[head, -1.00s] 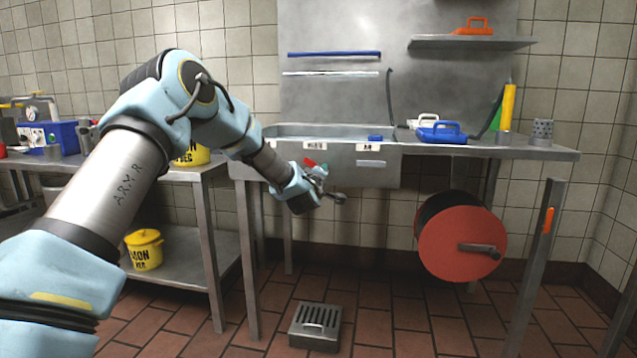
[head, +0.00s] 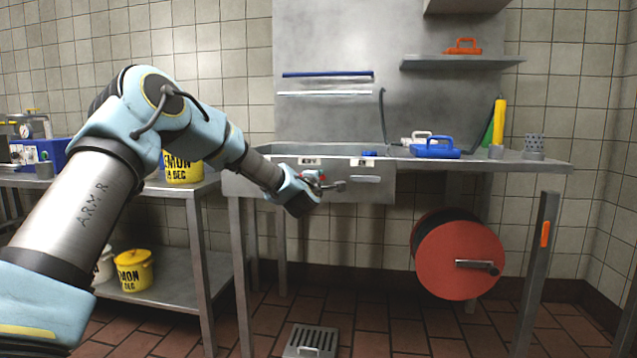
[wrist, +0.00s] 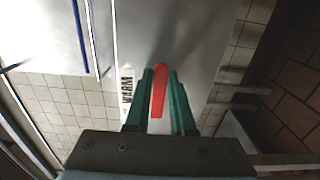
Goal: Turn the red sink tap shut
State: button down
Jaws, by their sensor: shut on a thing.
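The red tap lever (wrist: 158,92) stands out from the sink front in the wrist view, between the two green fingers of my gripper (wrist: 160,100). The fingers are shut on it, one on each side, and the lever's rounded end shows past them. In the head view my gripper (head: 320,182) is at the front of the metal sink (head: 378,188), below the left label. Only a small bit of red shows there, and the tap body is mostly hidden by my wrist.
A WARM label (wrist: 127,88) is left of the lever in the wrist view. A red hose reel (head: 460,260) hangs under the counter to the right. A blue-handled item (head: 435,150) lies on the counter. A metal grate (head: 311,341) is on the floor.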

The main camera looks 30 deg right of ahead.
dwell(0.3)
jog(key=c, duration=0.8)
grip_release()
jog(key=shift+o, duration=0.2)
jog(key=v, duration=1)
jog(key=shift+s+a+p, duration=0.3)
